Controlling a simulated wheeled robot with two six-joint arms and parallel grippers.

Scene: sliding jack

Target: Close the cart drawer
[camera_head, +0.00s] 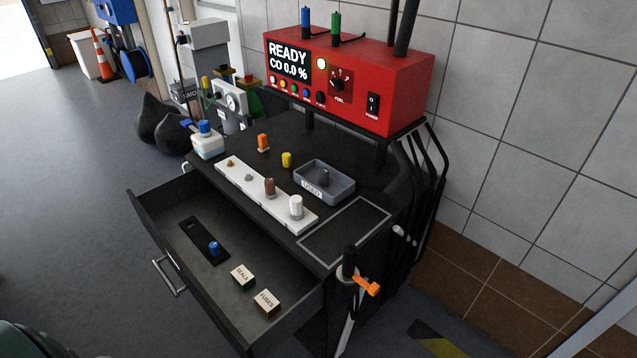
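The black cart (300,150) stands in the middle of the head view. Its drawer (185,205) is pulled well out toward the lower left. A silver bar handle (168,277) is on the drawer's front panel. Inside the drawer lie a dark holder strip with a blue-capped piece (214,249), a small box marked SEALS (243,277) and a box marked FUSES (266,302). Neither of my grippers shows in the head view.
A red analyzer box (345,85) stands on the cart's back shelf. Hoses hang at the right. Floor left of the drawer is clear.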

